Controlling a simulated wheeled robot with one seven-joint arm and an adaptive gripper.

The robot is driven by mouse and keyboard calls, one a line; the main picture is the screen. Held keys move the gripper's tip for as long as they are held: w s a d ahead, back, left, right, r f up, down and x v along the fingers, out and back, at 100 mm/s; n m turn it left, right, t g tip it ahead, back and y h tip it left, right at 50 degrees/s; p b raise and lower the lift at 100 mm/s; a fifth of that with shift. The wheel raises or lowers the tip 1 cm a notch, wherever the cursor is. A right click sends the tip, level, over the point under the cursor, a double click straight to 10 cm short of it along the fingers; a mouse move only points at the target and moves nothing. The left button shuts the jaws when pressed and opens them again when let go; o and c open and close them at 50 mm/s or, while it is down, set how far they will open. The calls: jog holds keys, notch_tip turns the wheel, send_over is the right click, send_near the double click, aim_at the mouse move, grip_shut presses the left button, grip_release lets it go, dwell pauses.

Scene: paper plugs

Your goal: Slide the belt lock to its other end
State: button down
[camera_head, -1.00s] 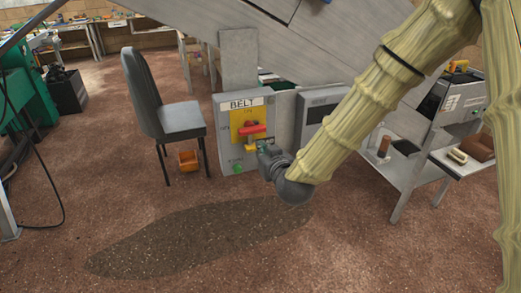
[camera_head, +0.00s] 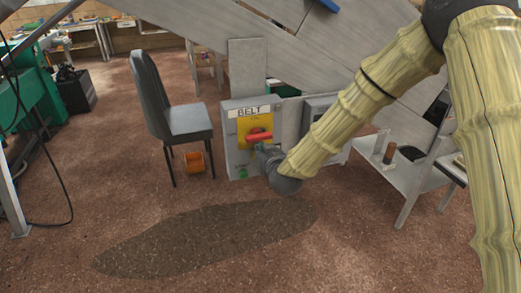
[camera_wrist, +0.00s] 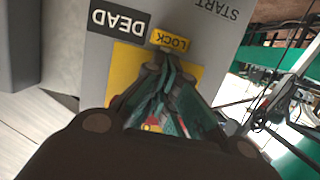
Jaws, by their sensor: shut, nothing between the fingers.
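The belt panel (camera_head: 238,150) is a grey box with a BELT label and a yellow plate (camera_head: 246,127). A red handle (camera_head: 259,136) crosses the plate. My gripper (camera_head: 262,149) is at the panel, just below the red handle. In the wrist view the belt lock (camera_wrist: 171,41) is a small yellow tab marked LOCK, printed upside down. It lies beside the word DEAD (camera_wrist: 118,24). The fingertips of my gripper (camera_wrist: 166,57) are shut and empty, right at the lock's edge. I cannot tell whether they touch it. My gripper hides the lock in the head view.
A green button (camera_head: 243,173) sits low on the panel. A metal side table (camera_head: 375,165) stands to the right. The floor in front is clear, with a dark patch.

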jog(key=shift+f, duration=0.1)
notch_tip(320, 180, down, 3)
jog(key=shift+s+r+b, duration=0.1)
jog(key=shift+r+b, duration=0.05)
jog(key=shift+b, duration=1)
